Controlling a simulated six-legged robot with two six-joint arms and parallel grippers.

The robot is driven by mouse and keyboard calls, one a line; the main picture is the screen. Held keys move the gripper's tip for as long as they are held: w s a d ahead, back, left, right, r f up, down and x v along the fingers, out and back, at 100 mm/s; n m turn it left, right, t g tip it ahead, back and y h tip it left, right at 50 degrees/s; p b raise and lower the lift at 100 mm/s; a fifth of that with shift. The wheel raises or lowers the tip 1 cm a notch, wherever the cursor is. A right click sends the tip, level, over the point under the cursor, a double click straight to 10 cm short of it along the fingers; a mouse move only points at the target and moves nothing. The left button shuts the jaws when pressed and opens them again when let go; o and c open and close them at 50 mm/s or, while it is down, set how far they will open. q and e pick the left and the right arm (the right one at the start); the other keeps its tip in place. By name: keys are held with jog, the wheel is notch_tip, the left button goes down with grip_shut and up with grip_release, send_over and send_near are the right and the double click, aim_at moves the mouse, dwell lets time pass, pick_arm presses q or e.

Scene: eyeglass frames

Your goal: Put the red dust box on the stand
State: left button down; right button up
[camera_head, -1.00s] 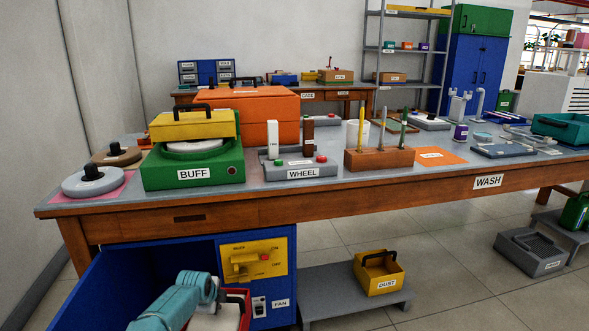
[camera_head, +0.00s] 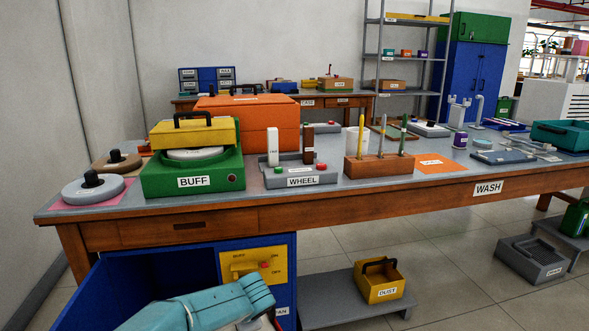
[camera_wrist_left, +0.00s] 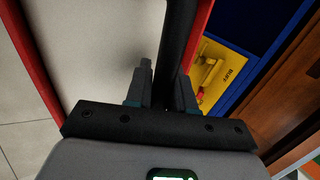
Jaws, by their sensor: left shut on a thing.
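The red dust box shows in the left wrist view as red walls (camera_wrist_left: 38,70) on both sides of a black bar handle (camera_wrist_left: 180,40). My left gripper (camera_wrist_left: 166,90) is shut on that handle. In the head view my teal left arm covers most of the box at the bottom edge. A low grey stand (camera_head: 335,302) is on the floor, right of the blue cabinet. A yellow box labelled DUST (camera_head: 380,282) sits at its right part; the left part is bare. My right gripper is not in view.
The blue cabinet (camera_head: 285,265) has a yellow switch panel (camera_head: 253,264) and an open front at left. The wooden workbench (camera_head: 330,215) overhangs the stand and carries the BUFF machine (camera_head: 195,175). A grey drain box (camera_head: 530,260) is on the floor at right.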

pick_arm(q)
jog(key=s+a+r+n+g+y, duration=0.1)
jog(key=s+a+n+g+y, duration=0.45)
jog(key=s+n, duration=0.65)
pick_arm(e)
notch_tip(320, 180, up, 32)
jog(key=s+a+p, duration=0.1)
jog(key=p, duration=3.1)
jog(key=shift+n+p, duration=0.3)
jog(key=shift+p, duration=0.1)
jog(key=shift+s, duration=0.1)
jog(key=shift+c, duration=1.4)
pick_arm(q)
jog(key=s+r+h, duration=0.1)
jog(key=s+r, duration=0.2)
jog(key=r, duration=1.2)
jog(key=s+r, duration=0.3)
jog(key=r, duration=1.2)
jog(key=shift+a+n+h, duration=0.3)
jog(key=shift+a+h, duration=0.05)
jog(key=shift+a, duration=0.1)
jog(key=shift+w+d+g, duration=0.1)
jog(key=shift+g, duration=0.15)
